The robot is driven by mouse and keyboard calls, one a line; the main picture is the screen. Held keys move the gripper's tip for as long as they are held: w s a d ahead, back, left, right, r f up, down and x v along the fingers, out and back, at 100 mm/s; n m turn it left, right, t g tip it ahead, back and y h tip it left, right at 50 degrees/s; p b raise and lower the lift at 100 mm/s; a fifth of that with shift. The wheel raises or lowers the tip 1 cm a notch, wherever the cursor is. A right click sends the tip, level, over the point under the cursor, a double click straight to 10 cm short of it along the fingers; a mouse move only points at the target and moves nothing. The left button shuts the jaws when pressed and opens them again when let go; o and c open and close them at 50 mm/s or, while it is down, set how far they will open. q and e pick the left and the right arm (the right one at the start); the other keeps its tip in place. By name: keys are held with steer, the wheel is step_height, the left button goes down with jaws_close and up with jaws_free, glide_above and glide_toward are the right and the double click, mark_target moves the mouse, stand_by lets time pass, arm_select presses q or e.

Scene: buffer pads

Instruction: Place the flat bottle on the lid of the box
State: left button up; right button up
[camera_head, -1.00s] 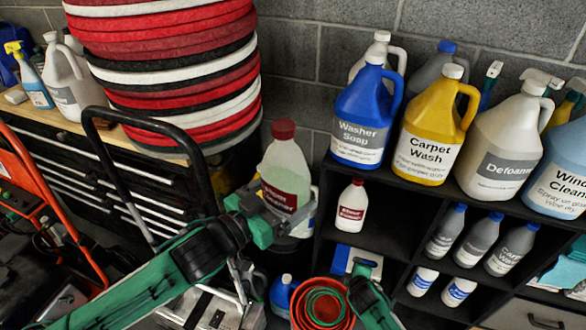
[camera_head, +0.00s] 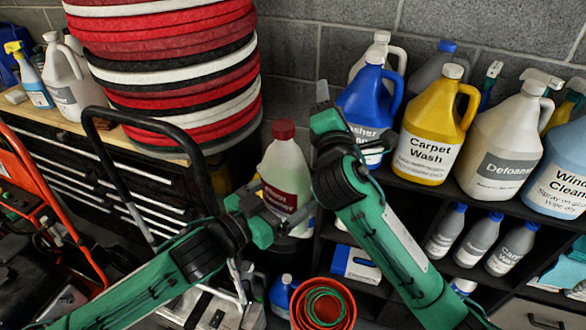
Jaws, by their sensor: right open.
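A clear bottle with a red cap and red label (camera_head: 286,160) stands upright left of the shelf; I cannot tell whether it is the flat bottle. My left gripper (camera_head: 272,208) overlaps its lower left side; whether the fingers touch or hold it is unclear. My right gripper (camera_head: 323,100) is open and empty, raised in front of the left edge of the blue Washer Soap jug (camera_head: 368,100). A blue and white box-like item (camera_head: 354,265) sits low in the shelf, partly behind my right arm. I cannot make out which thing is the lidded box.
The dark shelf (camera_head: 402,184) carries a yellow Carpet Wash jug (camera_head: 431,125), a Defoamer jug (camera_head: 502,140) and several small bottles below. A tall stack of red and white pads (camera_head: 170,70) stands left. An orange round container (camera_head: 323,304) is at the bottom. A black cart handle (camera_head: 150,125) rises left.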

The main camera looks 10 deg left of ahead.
arm_select(q)
steer(key=shift+r, duration=0.1)
arm_select(e)
steer(key=s+a+r+n+t+y, duration=0.25)
steer(key=s+r+n, duration=0.35)
steer(key=s+r, duration=0.55)
steer(key=n+g, duration=0.5)
steer(key=n, duration=0.3)
glide_toward(280, 120)
steer(key=shift+y, duration=0.25)
steer(key=x, duration=0.7)
steer(key=f+x, duration=0.1)
steer(key=x, duration=0.2)
steer(key=shift+w+d, duration=0.15)
steer(key=shift+w, duration=0.2)
steer(key=shift+r, duration=0.1)
